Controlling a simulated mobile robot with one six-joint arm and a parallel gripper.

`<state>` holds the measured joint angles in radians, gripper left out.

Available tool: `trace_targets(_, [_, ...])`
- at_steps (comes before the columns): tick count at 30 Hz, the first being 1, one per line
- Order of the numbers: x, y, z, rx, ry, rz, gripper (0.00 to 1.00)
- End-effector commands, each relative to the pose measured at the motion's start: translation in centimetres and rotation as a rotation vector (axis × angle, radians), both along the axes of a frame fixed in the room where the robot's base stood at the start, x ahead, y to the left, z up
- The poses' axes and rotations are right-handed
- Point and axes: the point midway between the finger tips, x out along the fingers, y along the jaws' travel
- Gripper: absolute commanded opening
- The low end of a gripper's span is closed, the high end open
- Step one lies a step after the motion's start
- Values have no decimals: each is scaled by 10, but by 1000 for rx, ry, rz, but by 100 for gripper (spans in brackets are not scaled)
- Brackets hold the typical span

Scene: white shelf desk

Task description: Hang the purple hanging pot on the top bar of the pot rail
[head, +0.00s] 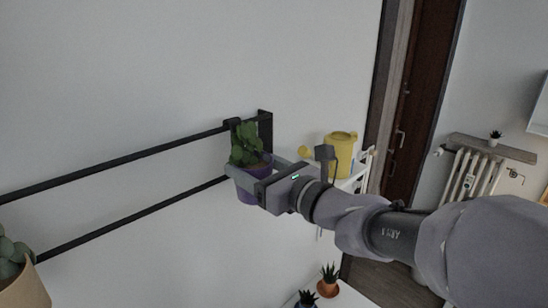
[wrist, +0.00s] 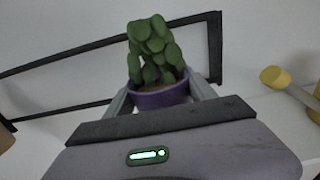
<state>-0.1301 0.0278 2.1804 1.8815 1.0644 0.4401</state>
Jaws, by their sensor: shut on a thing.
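The purple hanging pot (head: 246,195) holds a green leafy plant (head: 246,146) and looks roughly upright. My gripper (head: 258,172) is shut on it, with one finger on each side. In the wrist view the purple pot (wrist: 160,97) sits between the two fingers (wrist: 160,95). The black pot rail has a top bar (head: 130,162) and a lower bar (head: 130,221). The pot is at the rail's right end.
A yellow watering can (head: 341,155) stands on a white shelf to the right, close behind my arm. A beige pot with a succulent (head: 22,285) is at lower left. Small potted plants (head: 328,281) stand below.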

Motion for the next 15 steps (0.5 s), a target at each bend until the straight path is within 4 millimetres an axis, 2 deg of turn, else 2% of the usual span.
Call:
trace_targets(1, [0, 0, 1, 1, -1, 0, 1])
trace_targets(2, [0, 0, 1, 1, -1, 0, 70])
trace_targets(3, [0, 0, 1, 1, -1, 0, 78])
trace_targets(5, [0, 0, 1, 1, -1, 0, 89])
trace_targets(15, [-2, -3, 0, 0, 0, -1, 89])
